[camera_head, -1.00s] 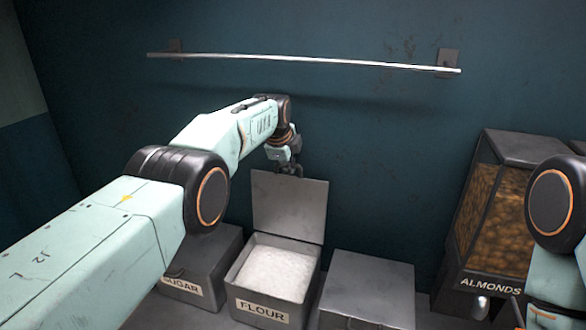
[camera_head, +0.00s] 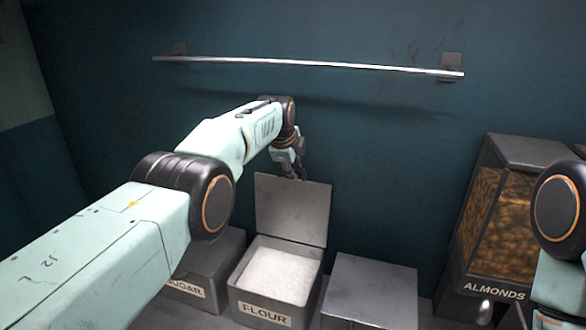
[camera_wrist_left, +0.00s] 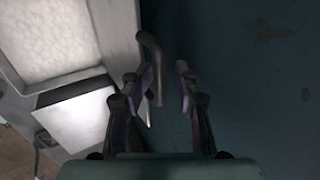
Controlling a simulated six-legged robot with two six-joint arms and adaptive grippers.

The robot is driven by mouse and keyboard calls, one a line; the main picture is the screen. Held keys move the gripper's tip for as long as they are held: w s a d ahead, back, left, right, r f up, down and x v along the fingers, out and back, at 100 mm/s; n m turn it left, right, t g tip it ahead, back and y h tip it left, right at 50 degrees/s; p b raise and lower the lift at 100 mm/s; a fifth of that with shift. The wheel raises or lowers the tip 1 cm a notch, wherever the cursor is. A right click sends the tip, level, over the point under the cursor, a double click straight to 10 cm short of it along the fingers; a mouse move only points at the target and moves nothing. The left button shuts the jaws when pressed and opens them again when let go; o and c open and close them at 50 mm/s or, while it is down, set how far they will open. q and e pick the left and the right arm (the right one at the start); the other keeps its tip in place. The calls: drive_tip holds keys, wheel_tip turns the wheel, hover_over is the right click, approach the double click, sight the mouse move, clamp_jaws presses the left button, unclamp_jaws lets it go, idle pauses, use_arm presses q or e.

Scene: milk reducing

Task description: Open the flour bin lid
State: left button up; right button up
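The flour bin (camera_head: 264,313) is a grey metal box with a FLOUR label and white flour inside. Its lid (camera_head: 292,212) stands raised, nearly upright, at the back of the bin. My left gripper (camera_head: 291,172) is at the lid's top edge. In the left wrist view, my left gripper (camera_wrist_left: 168,85) has its two fingers apart. A dark curved handle (camera_wrist_left: 150,52) reaches between them, nearer the left finger; I cannot tell whether they touch. My right gripper is out of view; only part of my right arm shows at the right edge.
The closed sugar bin (camera_head: 222,268) stands left of the flour bin, partly behind my left arm. Another closed grey bin (camera_head: 370,288) stands to its right. An almond dispenser (camera_head: 500,225) is farther right. A metal rail (camera_head: 310,64) runs along the wall above.

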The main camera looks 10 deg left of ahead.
use_arm(q)
drive_tip(key=shift+a, duration=0.1)
drive_tip(key=shift+r, duration=0.25)
drive_tip(key=shift+s+r, duration=0.2)
drive_tip(key=shift+r, duration=0.1)
drive_tip(key=v, duration=1)
drive_tip(key=shift+s+r, duration=0.25)
drive_tip(key=shift+r, duration=0.15)
drive_tip(key=shift+a, duration=0.1)
